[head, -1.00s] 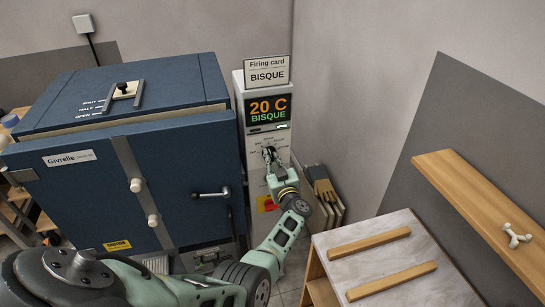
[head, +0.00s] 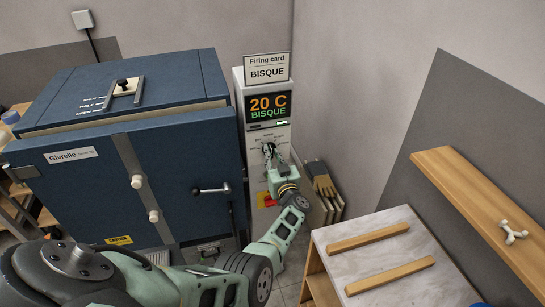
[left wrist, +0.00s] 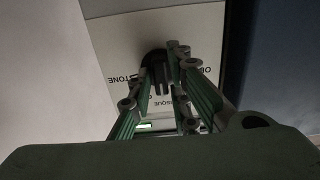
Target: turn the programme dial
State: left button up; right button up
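The programme dial (head: 268,148) is on the front of the pale control box (head: 252,177), under the display (head: 268,107) reading "20 C BISQUE". My left gripper (head: 273,159) is right at the dial and partly hides it. In the left wrist view the dark dial (left wrist: 153,60) lies ahead, on a white face with printed words, "BISQUE" partly readable. The fingers of my left gripper (left wrist: 163,88) stand apart on either side of the dial's grip, with gaps showing; contact cannot be told. My right gripper is not in view.
A firing card (head: 267,69) reading "BISQUE" stands on the control box. The blue kiln (head: 90,185) with its handle (head: 211,190) is close on the left. A glove (head: 322,180) hangs by panels at right. A marble-topped table (head: 385,245) and wooden shelf (head: 480,205) are further right.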

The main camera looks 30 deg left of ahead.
pick_arm(q)
jog(key=shift+o, duration=1.2)
